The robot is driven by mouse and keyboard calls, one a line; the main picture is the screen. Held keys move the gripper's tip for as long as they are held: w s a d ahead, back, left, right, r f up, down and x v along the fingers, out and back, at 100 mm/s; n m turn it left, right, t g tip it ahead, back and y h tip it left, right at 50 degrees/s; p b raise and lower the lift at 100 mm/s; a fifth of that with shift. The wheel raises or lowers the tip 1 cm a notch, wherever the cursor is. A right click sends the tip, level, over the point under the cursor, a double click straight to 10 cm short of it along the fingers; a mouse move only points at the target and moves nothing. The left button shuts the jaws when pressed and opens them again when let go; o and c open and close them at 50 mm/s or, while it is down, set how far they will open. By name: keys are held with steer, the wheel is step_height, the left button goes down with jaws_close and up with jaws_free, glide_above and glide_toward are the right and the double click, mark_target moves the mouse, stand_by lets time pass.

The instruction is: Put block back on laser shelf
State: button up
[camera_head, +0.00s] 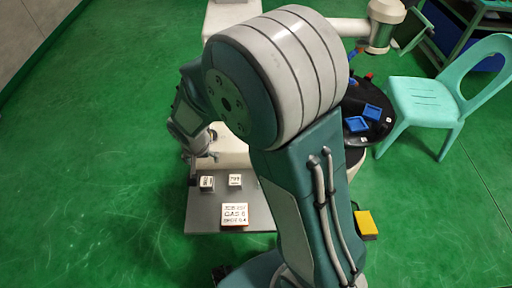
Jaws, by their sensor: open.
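A grey shelf plate (200,217) sits low in the middle of the head view, left of my arm. Two small white blocks with dark lettering stand on it: a left block (207,184) and a right block (235,180). In front of them lies a larger white lettered block (235,216), with print too small to read surely. My gripper (200,160) is open, just above and behind the left block, seemingly apart from it. Its fingers are small and partly hidden. My arm covers the shelf's right side.
A round black table (352,107) with blue trays (372,112) stands behind my arm. A light green chair (420,97) is at the right. A yellow block (366,224) lies right of my arm. The green floor at the left is clear.

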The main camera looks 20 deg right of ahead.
steer(key=s+d+r+n+t, duration=0.1)
steer(key=s+d+r, duration=0.25)
steer(key=r, duration=0.35)
steer(key=s+d+r+n+t, duration=0.1)
steer(key=s+d+r, duration=0.25)
steer(key=r, duration=0.35)
steer(key=s+d+r+n+t, duration=0.1)
steer(key=s+d+r, duration=0.4)
steer(key=s, duration=0.5)
step_height(320, 180, up, 3)
steer(key=shift+s+f+n+t, duration=0.1)
steer(key=shift+s+n+t, duration=0.2)
steer(key=shift+s+n, duration=0.1)
